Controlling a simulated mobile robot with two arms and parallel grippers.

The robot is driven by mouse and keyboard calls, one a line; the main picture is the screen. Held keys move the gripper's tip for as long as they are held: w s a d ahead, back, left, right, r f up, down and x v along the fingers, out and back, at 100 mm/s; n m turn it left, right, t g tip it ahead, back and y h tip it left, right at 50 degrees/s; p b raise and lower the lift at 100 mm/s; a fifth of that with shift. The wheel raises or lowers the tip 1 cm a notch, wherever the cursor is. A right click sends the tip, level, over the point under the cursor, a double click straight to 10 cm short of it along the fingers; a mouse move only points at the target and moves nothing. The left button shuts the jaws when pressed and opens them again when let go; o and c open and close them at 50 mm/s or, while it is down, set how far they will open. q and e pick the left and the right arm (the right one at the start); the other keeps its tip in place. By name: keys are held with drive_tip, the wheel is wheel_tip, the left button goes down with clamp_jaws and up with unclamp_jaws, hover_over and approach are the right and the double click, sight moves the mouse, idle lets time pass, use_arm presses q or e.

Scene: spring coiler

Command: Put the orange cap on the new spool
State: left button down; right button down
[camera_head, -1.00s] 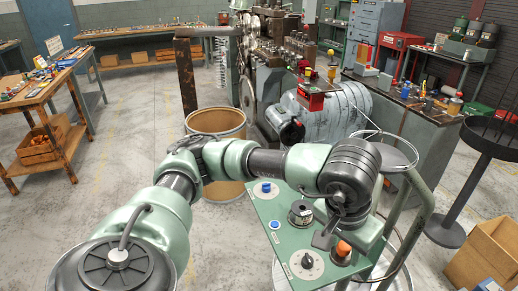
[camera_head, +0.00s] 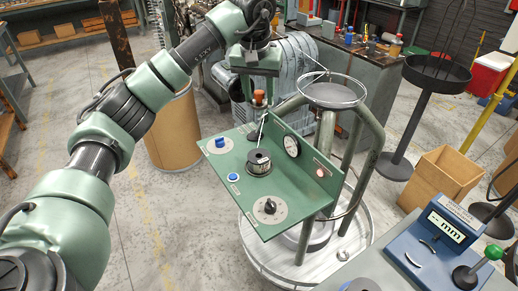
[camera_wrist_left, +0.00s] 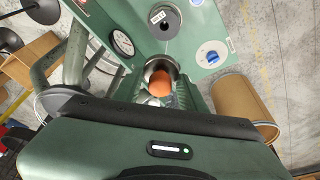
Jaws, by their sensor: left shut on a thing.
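The orange cap (camera_head: 259,97) is held up in the air in my left gripper (camera_head: 258,108), above the far side of the green panel. In the left wrist view, the orange cap (camera_wrist_left: 160,84) sits between the fingers of the left gripper (camera_wrist_left: 160,92), which is shut on it. A dark spool (camera_head: 258,161) with a pale label lies on the green panel (camera_head: 215,180), below and apart from the cap. The spool (camera_wrist_left: 163,21) also shows at the top of the left wrist view. My right gripper is not in view.
The panel also bears a blue knob (camera_head: 220,143), a small blue button (camera_head: 233,177), a black dial (camera_head: 270,206) and an upright gauge (camera_head: 292,145). Green posts and a ring-topped stand (camera_head: 335,93) rise at its right. A blue measuring device (camera_head: 435,245) stands at lower right.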

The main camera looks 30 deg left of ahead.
use_arm(q)
wheel_tip(320, 180, down, 16)
drive_tip(key=shift+f+p, duration=0.1)
drive_tip(key=shift+p, duration=1.05)
drive_tip(key=shift+f, duration=0.15)
drive_tip(key=shift+f+b, duration=0.5)
drive_tip(key=shift+f, duration=0.05)
drive_tip(key=c, duration=0.8)
unclamp_jaws()
